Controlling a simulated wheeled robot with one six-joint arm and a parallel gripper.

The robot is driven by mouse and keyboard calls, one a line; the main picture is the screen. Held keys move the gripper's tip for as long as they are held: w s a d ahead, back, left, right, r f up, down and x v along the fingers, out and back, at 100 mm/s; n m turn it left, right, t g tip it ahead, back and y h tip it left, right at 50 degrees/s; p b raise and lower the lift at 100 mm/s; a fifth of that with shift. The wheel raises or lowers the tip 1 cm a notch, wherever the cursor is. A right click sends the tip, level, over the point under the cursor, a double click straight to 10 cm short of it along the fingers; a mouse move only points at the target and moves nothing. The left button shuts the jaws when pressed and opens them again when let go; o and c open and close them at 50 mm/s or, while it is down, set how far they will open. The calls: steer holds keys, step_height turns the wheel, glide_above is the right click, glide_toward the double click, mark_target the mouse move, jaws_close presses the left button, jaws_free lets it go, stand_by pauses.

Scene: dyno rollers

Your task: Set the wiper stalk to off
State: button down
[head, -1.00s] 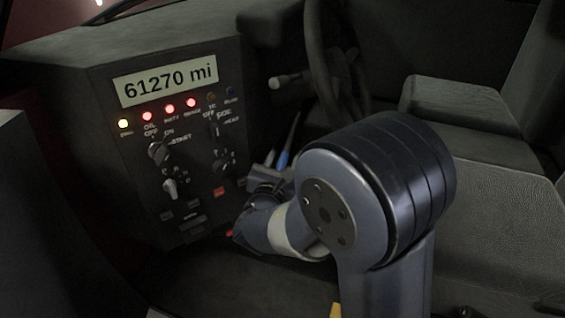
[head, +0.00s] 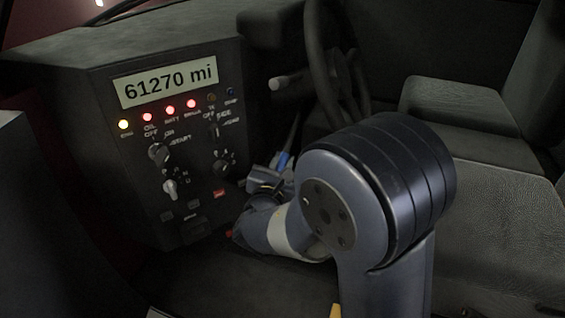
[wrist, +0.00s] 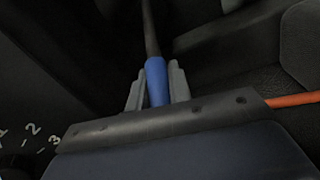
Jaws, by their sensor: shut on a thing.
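The wiper stalk is a dark rod with a blue grip (wrist: 156,80), standing in the middle of the wrist view and running up out of the picture. Its blue grip (head: 282,161) also shows small in the head view, right of the dashboard panel. My gripper (wrist: 157,82) is shut on the blue grip, with one grey finger on each side. In the head view my gripper (head: 273,176) is partly hidden by my own arm. White marks "2" and "3" (wrist: 41,137) show at the left of the wrist view. The stalk's setting cannot be read.
The dashboard panel (head: 200,130) with knobs and lit lamps stands left of my gripper. The steering wheel (head: 318,60) and a light-tipped stalk (head: 283,81) are behind it. Seats (head: 465,105) fill the right. An orange rod (wrist: 295,99) lies right of my gripper in the wrist view.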

steer(key=shift+s+a+r+g+y+p, duration=0.15)
steer(key=shift+r+g+p, duration=0.35)
steer(key=shift+p, duration=0.75)
steer(key=shift+s+r+g+y+p, duration=0.1)
steer(key=shift+s+r+g+p, duration=0.2)
steer(key=shift+r+p, duration=0.7)
steer(key=shift+s+a+r+g+y+p, duration=0.15)
steer(key=shift+r+g+p, duration=0.2)
steer(key=shift+p, duration=1.2)
steer(key=r+g+p, duration=0.1)
steer(key=p, duration=0.2)
steer(key=r+g+p, duration=0.1)
steer(key=p, duration=0.2)
steer(key=shift+s+r+y, duration=0.1)
steer(key=shift+s+y, duration=0.2)
steer(key=shift+r+m+g+p, duration=0.3)
steer(key=shift+g+p, duration=0.15)
steer(key=shift+p, duration=0.5)
steer(key=c, duration=1.3)
jaws_free()
steer(key=shift+s, duration=0.1)
steer(key=p+v, duration=0.2)
steer(key=v, duration=0.8)
steer(key=shift+s+r, duration=0.25)
steer(key=shift+r, duration=0.05)
